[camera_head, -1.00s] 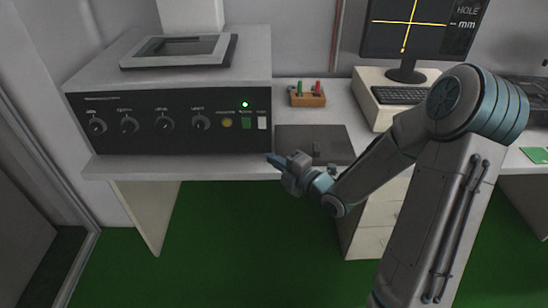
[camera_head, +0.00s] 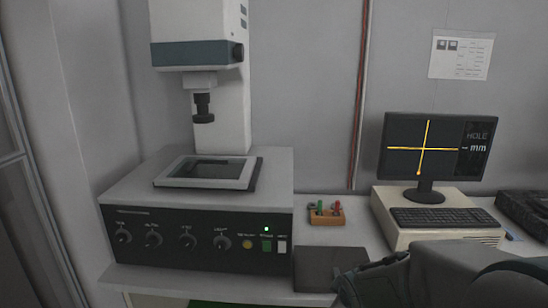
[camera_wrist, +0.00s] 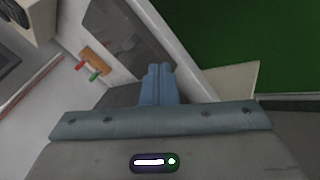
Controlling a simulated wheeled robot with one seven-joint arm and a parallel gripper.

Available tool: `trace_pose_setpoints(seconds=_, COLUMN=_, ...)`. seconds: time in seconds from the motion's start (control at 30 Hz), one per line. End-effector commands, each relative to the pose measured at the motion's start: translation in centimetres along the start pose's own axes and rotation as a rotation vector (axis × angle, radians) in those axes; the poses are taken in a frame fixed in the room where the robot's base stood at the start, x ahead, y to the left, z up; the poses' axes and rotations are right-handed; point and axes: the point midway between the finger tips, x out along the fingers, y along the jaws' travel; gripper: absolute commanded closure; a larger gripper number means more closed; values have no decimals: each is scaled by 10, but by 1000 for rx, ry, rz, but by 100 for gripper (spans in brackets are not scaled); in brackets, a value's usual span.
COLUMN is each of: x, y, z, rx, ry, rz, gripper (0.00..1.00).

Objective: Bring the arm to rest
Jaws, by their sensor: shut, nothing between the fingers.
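My gripper (camera_wrist: 160,84) shows in the wrist view with its two blue fingers pressed together and nothing between them. It is over the front edge of the bench, near the dark flat plate (camera_wrist: 110,35). In the head view part of my arm enters at the lower right, in front of the bench. The fingertips are not clearly seen in that view.
A measuring microscope (camera_head: 200,225) with a knobbed front panel and lit green lamp stands at left. A small wooden holder (camera_head: 326,217) with red and green pegs, the dark plate (camera_head: 320,268), a monitor (camera_head: 436,150) and a keyboard (camera_head: 444,218) are on the bench. Green floor (camera_wrist: 250,40) lies beyond its edge.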

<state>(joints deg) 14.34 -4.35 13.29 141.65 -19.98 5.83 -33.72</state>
Motion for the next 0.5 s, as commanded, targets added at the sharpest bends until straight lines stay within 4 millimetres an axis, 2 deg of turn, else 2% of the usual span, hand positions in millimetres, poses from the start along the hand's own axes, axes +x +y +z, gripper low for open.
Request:
trace_pose_setpoints(seconds=0.03, x=-24, y=1, z=4, rx=97, ry=-40, rz=-6, gripper=100)
trace_pose_setpoints(seconds=0.17, x=-72, y=-12, z=20, rx=381, ry=-150, rz=-55, gripper=100)
trace_pose_setpoints(seconds=0.3, x=-118, y=-34, z=33, rx=655, ry=-241, rz=-127, gripper=100)
trace_pose_setpoints(seconds=0.4, x=-142, y=-50, z=38, rx=794, ry=-290, rz=-177, gripper=100)
trace_pose_setpoints(seconds=0.5, x=-158, y=-61, z=41, rx=879, ry=-324, rz=-215, gripper=100)
